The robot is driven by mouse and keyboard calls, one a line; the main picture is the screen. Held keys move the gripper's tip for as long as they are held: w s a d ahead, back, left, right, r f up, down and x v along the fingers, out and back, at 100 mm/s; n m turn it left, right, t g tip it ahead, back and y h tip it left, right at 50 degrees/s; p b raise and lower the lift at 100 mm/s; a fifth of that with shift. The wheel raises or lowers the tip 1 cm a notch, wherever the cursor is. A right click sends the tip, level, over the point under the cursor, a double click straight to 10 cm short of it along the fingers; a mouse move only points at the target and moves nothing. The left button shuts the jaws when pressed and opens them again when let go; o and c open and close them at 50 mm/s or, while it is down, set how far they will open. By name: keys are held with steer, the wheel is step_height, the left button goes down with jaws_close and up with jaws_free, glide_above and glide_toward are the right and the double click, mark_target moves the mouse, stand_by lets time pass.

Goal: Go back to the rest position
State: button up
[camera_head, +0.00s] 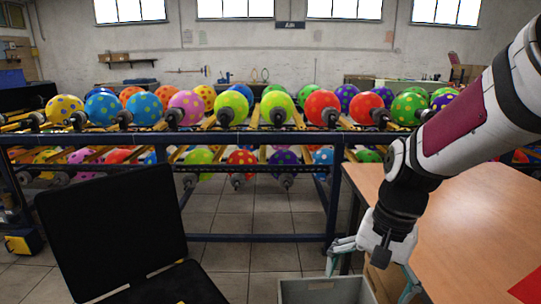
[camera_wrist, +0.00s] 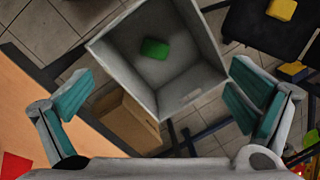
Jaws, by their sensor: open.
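My gripper (camera_wrist: 160,112) is open in the wrist view, its two teal-padded fingers spread wide with nothing between them. It points down above a grey open bin (camera_wrist: 191,88). A green block (camera_wrist: 154,48) lies inside the bin. In the head view my gripper (camera_head: 376,270) hangs at the lower right, beside the wooden table's left edge and over the grey bin (camera_head: 322,290).
A wooden table (camera_head: 480,215) stands at the right, with a red item (camera_head: 527,288) on it. An open black case (camera_head: 112,230) is at the lower left. A rack (camera_head: 260,138) of spotted balloons spans the back. A cardboard box (camera_wrist: 128,122) sits beside the bin.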

steer(key=s+d+r+n+t+h, duration=0.1)
steer(key=s+r+n, duration=0.25)
steer(key=s, duration=0.75)
steer(key=s+d+r+n+h, duration=0.1)
steer(key=s+r+n, duration=0.25)
steer(key=s, duration=0.85)
step_height(320, 180, up, 21)
steer(key=t+p, duration=0.3)
steer(key=p, duration=1.5)
steer(key=shift+w+f, duration=0.2)
steer(key=shift+w, duration=0.15)
